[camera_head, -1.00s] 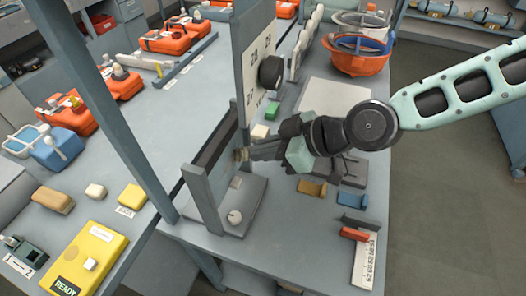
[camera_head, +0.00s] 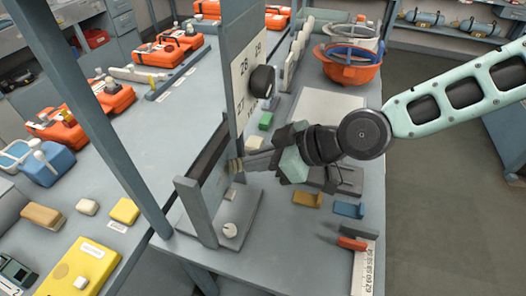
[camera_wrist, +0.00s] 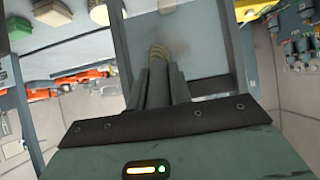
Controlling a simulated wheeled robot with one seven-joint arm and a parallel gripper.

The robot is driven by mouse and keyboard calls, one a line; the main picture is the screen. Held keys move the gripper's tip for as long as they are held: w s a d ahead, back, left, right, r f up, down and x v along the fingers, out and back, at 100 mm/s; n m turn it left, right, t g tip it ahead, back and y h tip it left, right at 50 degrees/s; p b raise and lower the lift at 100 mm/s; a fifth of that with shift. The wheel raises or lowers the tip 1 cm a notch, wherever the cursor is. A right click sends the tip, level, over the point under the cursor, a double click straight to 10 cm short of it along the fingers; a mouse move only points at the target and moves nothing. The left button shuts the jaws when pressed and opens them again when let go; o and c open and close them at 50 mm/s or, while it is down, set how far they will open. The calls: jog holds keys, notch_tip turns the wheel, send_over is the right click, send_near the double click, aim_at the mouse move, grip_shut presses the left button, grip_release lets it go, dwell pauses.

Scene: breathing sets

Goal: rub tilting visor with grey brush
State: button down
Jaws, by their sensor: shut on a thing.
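My gripper (camera_head: 262,161) is shut on the grey brush, whose tan bristles (camera_head: 235,166) point left. In the wrist view the fingers (camera_wrist: 158,85) hold the brush between them, and its bristle end (camera_wrist: 160,52) is against or just in front of the visor pane. The tilting visor (camera_head: 212,187) is a pale panel in a grey frame on a small base with a white knob (camera_head: 229,230). In the wrist view its pane (camera_wrist: 208,58) carries a brownish smudge around the bristles. Whether the bristles touch it is hard to tell.
An upright numbered board (camera_head: 245,85) with a black knob stands just behind the visor. Yellow (camera_head: 307,199), blue (camera_head: 349,210) and red (camera_head: 352,243) pieces lie in front of the gripper. A post (camera_head: 110,125) rises at left.

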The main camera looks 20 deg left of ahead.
jog(key=s+d+b, duration=0.1)
jog(key=s+b, duration=0.1)
jog(key=s, duration=0.6)
dwell(0.8)
jog(key=shift+s, duration=0.1)
jog(key=d+p, duration=0.1)
jog(key=d, duration=0.5)
jog(key=shift+w, duration=0.35)
jog(key=shift+w+d+p, duration=0.15)
jog(key=shift+d+p, duration=0.6)
jog(key=shift+d, duration=0.75)
